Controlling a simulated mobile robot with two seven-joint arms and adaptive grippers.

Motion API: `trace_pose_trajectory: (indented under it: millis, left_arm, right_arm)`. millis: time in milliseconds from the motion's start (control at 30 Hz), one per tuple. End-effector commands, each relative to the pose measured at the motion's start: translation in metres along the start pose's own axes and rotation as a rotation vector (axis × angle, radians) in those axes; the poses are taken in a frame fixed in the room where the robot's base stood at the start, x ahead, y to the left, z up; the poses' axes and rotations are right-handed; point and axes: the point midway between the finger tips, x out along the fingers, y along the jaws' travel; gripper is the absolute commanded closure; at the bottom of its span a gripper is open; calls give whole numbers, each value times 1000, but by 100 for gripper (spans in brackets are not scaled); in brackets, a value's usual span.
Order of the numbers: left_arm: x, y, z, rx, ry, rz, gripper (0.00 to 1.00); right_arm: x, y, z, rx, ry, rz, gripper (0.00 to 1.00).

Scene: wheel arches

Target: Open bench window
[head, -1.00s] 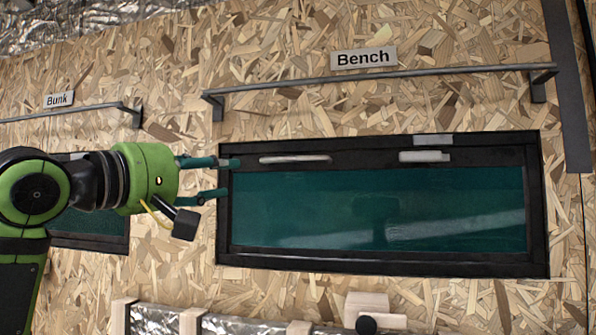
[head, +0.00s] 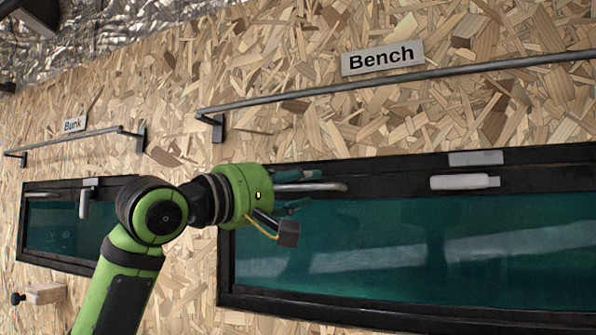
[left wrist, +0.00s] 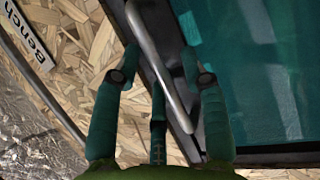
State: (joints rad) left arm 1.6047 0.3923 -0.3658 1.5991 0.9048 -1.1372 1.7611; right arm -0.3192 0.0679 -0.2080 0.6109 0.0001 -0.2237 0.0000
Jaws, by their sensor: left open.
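The bench window (head: 420,250) has a black frame and a teal pane, under the "Bench" sign (head: 383,58). A grey bar handle (head: 325,187) runs along the left of its top frame. A white latch handle (head: 462,182) lies level to the right of the bar. My left gripper (head: 306,193) is open at the bar handle. In the left wrist view, the bar handle (left wrist: 158,65) runs slantwise between the spread fingers of my left gripper (left wrist: 160,58). I cannot tell whether they touch it. My right gripper is out of view. The window looks shut.
A grey rail (head: 430,78) runs along the chipboard wall above the window. The bunk window (head: 52,227) is at the left, with its white handle hanging down. A small wooden block (head: 45,293) sits at the lower left.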

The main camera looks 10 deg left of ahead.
Motion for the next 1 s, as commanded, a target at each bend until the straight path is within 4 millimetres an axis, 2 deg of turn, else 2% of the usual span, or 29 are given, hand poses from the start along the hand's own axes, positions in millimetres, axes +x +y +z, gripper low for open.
trace_pose_trajectory:
  millis: [200,267,300,367,400,667,767,1000]
  left_arm:
    - [3,-1,0,0,1,1,56]
    - [3,-1,0,0,1,1,56]
    - [3,-1,0,0,1,1,60]
    - [3,-1,0,0,1,1,84]
    - [3,-1,0,0,1,1,100]
    - [2,-2,0,4,1,7,100]
    - [-4,-7,3,15,0,34,100]
    - [-28,-15,14,64,-2,155,100]
  right_arm:
    - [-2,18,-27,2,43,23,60]
    - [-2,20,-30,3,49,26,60]
    - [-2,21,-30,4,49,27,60]
    - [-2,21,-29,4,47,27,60]
    - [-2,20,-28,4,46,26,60]
    - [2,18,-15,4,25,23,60]
    - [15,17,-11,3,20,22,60]
    - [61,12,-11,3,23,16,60]
